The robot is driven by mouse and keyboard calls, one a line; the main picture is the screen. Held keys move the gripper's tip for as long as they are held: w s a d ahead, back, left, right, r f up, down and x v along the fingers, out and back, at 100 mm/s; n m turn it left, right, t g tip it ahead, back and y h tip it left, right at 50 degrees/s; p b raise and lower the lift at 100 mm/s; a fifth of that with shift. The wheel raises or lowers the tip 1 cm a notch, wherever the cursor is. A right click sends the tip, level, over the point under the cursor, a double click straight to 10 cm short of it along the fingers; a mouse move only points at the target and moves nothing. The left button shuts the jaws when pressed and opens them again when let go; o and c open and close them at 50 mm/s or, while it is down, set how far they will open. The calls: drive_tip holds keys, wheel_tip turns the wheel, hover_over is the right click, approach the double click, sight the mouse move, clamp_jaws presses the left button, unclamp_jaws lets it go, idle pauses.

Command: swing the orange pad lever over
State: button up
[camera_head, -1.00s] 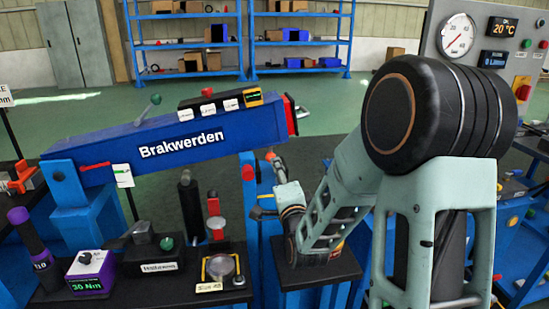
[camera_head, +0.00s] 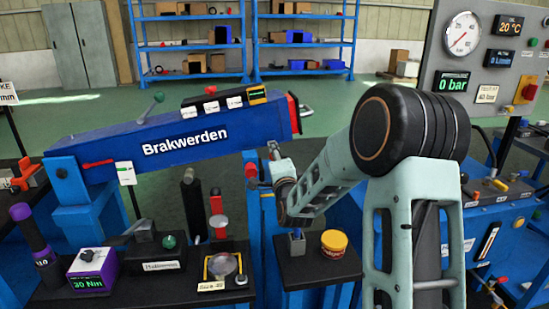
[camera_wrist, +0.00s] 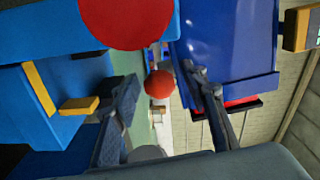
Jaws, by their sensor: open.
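My gripper (camera_head: 272,153) is open beside the right end of the blue beam labelled "Brakwerden" (camera_head: 180,135). In the wrist view, my gripper's two fingers (camera_wrist: 160,100) stand apart, with a small orange-red ball knob (camera_wrist: 159,84) showing in the gap between them. This looks like the orange lever's knob; contact with a finger cannot be seen, and its shaft is hidden. A larger red ball (camera_wrist: 125,12) fills the top of the wrist view. A red knob (camera_head: 251,170) is just left of my gripper in the head view.
A blue post (camera_wrist: 30,95) with a yellow bar (camera_wrist: 40,87) is close on the left in the wrist view. A black shelf (camera_head: 315,268) below my arm holds a yellow pot (camera_head: 334,244). A gauge panel (camera_head: 470,75) stands at the right.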

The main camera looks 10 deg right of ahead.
drive_tip(key=shift+c, duration=0.5)
clamp_jaws()
drive_tip(key=shift+d+r+n+y, duration=0.15)
drive_tip(key=shift+d+n+y, duration=0.35)
drive_tip(key=shift+y, duration=0.1)
drive_tip(key=shift+d+r+y+b, duration=0.1)
drive_tip(key=shift+d+y+b, duration=0.25)
drive_tip(key=shift+d+y, duration=0.15)
